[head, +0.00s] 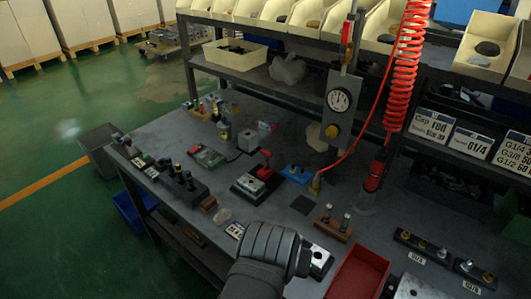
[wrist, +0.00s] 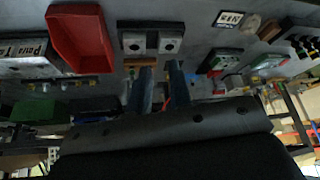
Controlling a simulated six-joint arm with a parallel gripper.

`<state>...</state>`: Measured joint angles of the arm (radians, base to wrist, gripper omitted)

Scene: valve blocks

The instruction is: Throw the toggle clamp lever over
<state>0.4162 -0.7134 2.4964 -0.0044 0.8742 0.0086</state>
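What looks like the toggle clamp, a red-handled device (head: 264,170) on a dark base, stands near the middle of the bench in the head view. Its red lever (head: 266,155) appears to stick up. I cannot pick the clamp out surely in the wrist view. My gripper (wrist: 162,75) shows in the wrist view with two dark fingers apart and nothing visibly held between them. In the head view my arm covers the near bench edge and its fingers are hidden. The clamp lies beyond the arm, apart from it.
A red tray (head: 358,275) lies right of my arm; it also shows in the wrist view (wrist: 80,38). A wooden block with pegs (head: 333,227), a blue block (head: 297,174) and a green device (head: 206,156) stand around. A coiled red hose (head: 405,75) hangs behind.

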